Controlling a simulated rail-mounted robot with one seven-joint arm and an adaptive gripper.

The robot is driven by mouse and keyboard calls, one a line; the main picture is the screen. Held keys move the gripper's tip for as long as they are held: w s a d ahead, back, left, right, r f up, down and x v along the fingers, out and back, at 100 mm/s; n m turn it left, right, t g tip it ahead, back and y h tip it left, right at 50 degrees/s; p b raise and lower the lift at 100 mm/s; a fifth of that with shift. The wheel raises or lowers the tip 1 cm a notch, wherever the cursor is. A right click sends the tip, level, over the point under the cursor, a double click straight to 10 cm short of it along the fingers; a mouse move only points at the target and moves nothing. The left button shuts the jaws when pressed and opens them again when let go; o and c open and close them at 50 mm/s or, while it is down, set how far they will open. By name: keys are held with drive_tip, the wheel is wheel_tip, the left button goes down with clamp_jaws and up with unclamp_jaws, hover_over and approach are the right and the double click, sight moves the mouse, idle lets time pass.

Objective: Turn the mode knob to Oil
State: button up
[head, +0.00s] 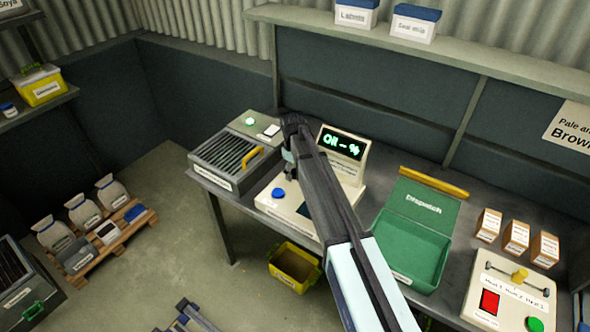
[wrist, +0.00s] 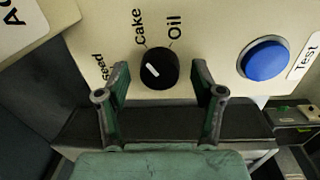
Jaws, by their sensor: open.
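The mode knob (wrist: 157,70) is a round black dial with a short white mark, on a cream panel in the wrist view. Around it are the labels seed, cake and Oil; Oil (wrist: 174,27) is at its upper right. The white mark lies slantwise left of the knob's centre, toward the upper left, not at Oil. My gripper (wrist: 160,80) is open, one finger either side of the knob, with gaps; I cannot tell its height above the panel. In the head view the knob is hidden by my arm.
A blue Test button (wrist: 265,59) is right of the knob in the wrist view. In the head view, a slatted tray machine (head: 225,160) stands left of the tester and a green Dispatch box (head: 410,250) right. A yellow bin (head: 294,266) is on the floor.

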drive_tip(key=c, duration=1.1)
drive_tip(key=shift+c, duration=0.2)
drive_tip(key=shift+f+m, duration=0.1)
drive_tip(key=shift+m, duration=0.3)
drive_tip(key=shift+m+b, duration=0.6)
drive_tip(key=shift+m, duration=0.3)
drive_tip(key=m+b, duration=0.1)
drive_tip(key=m, duration=0.2)
drive_tip(key=shift+m, duration=0.4)
drive_tip(key=m+b, duration=0.1)
drive_tip(key=m, duration=0.4)
drive_tip(key=shift+m+g, duration=0.3)
